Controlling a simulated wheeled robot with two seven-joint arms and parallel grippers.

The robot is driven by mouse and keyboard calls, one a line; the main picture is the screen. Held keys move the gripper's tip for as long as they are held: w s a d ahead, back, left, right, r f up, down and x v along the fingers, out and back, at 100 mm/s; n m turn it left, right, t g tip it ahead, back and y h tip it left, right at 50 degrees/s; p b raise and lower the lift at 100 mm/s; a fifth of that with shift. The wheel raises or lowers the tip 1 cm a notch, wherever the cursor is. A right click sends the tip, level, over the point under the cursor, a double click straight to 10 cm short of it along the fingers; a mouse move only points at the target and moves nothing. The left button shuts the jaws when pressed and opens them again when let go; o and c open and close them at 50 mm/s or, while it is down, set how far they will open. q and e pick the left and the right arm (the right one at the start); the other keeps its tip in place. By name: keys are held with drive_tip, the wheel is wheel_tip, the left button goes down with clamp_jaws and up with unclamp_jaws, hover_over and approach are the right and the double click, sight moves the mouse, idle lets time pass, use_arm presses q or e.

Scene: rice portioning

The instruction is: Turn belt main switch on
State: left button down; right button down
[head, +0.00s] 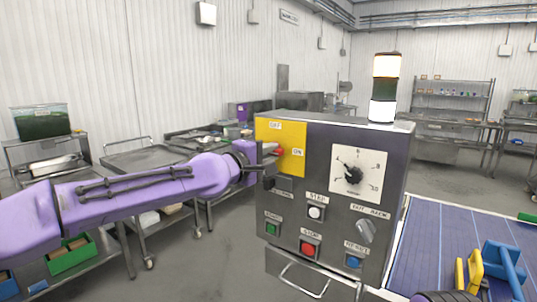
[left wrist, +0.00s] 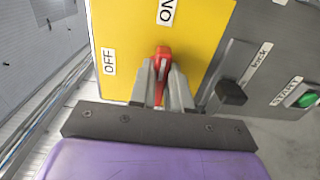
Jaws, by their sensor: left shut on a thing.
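The red main switch handle (head: 280,152) sits on the yellow plate (head: 268,132) at the upper left of the grey control box. In the left wrist view the red handle (left wrist: 162,62) points up toward the ON label (left wrist: 167,12), with the OFF label (left wrist: 108,61) to its left. My left gripper (left wrist: 163,88) is shut on the handle, one finger on each side of it. In the head view my left gripper (head: 262,157) reaches the plate from the left and hides part of the switch.
The control box (head: 330,215) also carries a dial (head: 357,176), a green button (head: 272,229), a red button (head: 309,249) and a lit signal tower (head: 385,88). A blue belt (head: 440,240) lies to the right, with blue and yellow items. Steel tables stand behind my left arm.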

use_arm(q)
drive_tip(key=c, duration=1.1)
unclamp_jaws()
drive_tip(key=b+v, duration=0.4)
drive_tip(key=v, duration=0.6)
drive_tip(key=shift+s+a, duration=0.15)
drive_tip(key=shift+s, duration=0.1)
